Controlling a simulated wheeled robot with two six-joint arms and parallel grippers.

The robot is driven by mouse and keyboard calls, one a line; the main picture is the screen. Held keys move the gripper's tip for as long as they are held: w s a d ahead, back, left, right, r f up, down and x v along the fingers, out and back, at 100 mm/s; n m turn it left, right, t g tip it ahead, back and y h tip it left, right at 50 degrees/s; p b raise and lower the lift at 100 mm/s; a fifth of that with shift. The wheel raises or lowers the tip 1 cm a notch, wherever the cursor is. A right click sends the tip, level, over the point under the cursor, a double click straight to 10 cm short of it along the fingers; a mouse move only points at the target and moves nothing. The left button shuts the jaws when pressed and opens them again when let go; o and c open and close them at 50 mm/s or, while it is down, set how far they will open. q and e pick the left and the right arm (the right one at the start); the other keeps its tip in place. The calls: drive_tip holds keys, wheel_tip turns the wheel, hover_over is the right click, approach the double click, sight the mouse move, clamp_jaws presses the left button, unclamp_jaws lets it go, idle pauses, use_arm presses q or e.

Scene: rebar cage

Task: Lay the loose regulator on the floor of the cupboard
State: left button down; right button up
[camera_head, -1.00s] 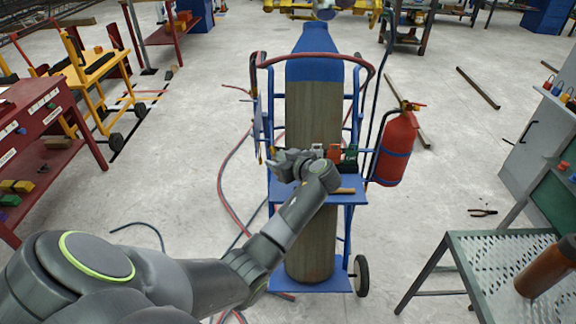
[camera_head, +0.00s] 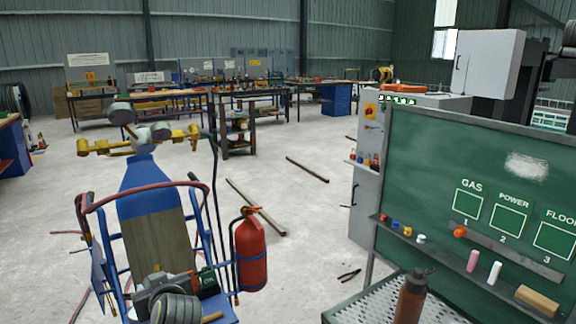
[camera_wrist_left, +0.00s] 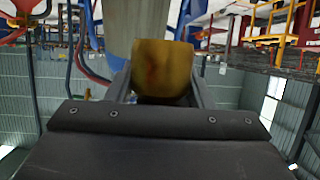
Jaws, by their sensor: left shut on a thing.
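My left gripper (camera_wrist_left: 165,92) is shut on a yellow-brown block-like piece (camera_wrist_left: 163,68), gripped between its two fingers. I cannot tell from its visible face whether this is the loose regulator. In the head view my left gripper (camera_head: 152,283) is at the blue trolley's tray, in front of the gas cylinder (camera_head: 158,240); my wrist hides its fingertips and what they hold. A grey cupboard (camera_head: 368,190) with a dark handle stands right of centre, behind the green board; its inside and floor do not show. My right gripper is not in view.
A red fire extinguisher (camera_head: 251,252) hangs on the trolley's right side. The green board (camera_head: 470,190) and a perforated table (camera_head: 345,308) with a brown bottle (camera_head: 410,298) stand at the right. Metal bars (camera_head: 257,208) and pliers (camera_head: 349,275) lie on otherwise open floor.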

use_arm(q)
drive_tip(key=s+d+r+m+t+h+p, duration=0.1)
drive_tip(key=s+d+r+m+t+h, duration=0.1)
drive_tip(key=s+d+r+m+h, duration=0.5)
wheel_tip(320, 180, up, 5)
drive_tip(key=shift+s+d+m+t+h, duration=0.3)
drive_tip(key=shift+s+d+t+h, duration=0.1)
drive_tip(key=shift+s+d+h, duration=0.45)
drive_tip(key=shift+d+f, duration=0.1)
drive_tip(key=shift+f, duration=0.05)
